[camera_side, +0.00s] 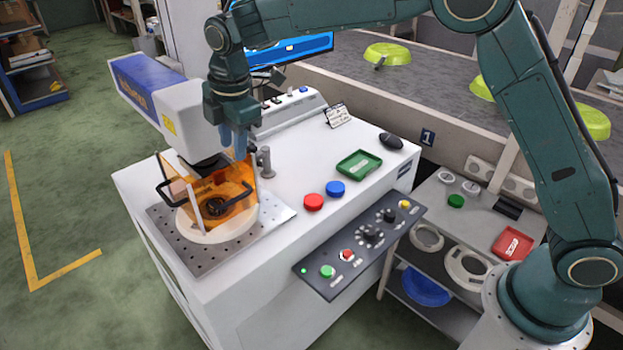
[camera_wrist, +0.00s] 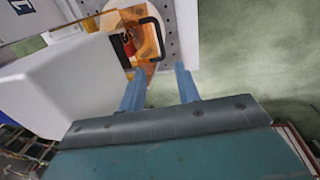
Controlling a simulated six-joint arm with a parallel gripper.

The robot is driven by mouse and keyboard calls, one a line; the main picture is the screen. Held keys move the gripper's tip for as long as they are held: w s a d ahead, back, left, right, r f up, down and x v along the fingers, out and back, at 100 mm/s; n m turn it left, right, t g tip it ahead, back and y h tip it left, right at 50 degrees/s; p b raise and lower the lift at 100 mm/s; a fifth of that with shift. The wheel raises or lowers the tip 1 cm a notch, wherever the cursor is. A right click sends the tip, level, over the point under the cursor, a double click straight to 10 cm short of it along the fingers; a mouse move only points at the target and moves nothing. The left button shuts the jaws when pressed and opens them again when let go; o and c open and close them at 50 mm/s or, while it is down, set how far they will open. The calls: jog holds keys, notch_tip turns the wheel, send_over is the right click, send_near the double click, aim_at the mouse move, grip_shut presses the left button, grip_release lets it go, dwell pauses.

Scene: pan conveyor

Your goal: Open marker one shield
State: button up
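The marker one shield (camera_side: 236,183) is a clear orange guard with dark handles, standing around a round pale fixture (camera_side: 187,228) under the marker head (camera_side: 150,95). It looks lowered. A dark round part shows through it. In the wrist view the shield (camera_wrist: 113,22) is near the top, with its black handle (camera_wrist: 161,38) just beyond my fingertips. My gripper (camera_side: 238,152) points down just behind the shield, beside the marker head. In the wrist view my gripper (camera_wrist: 159,70) has its two blue fingers apart with nothing between them. Whether a finger touches the shield cannot be told.
A short grey post (camera_side: 266,162) stands close to my gripper. The white bench top holds a green tray (camera_side: 359,164), red button (camera_side: 313,202) and blue button (camera_side: 336,188). A control panel (camera_side: 360,245) is at the front. The conveyor (camera_side: 430,95) with green pans runs behind.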

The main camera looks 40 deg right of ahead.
aim_at(237, 199)
jog(key=shift+w+f, duration=0.1)
jog(key=shift+f, duration=0.15)
jog(key=f, duration=0.4)
jog(key=w+f, duration=0.1)
jog(key=f, duration=0.3)
jog(key=w+f, duration=0.1)
jog(key=f, duration=0.4)
jog(key=shift+w+f, duration=0.1)
jog(key=shift+w, duration=0.1)
grip_shut()
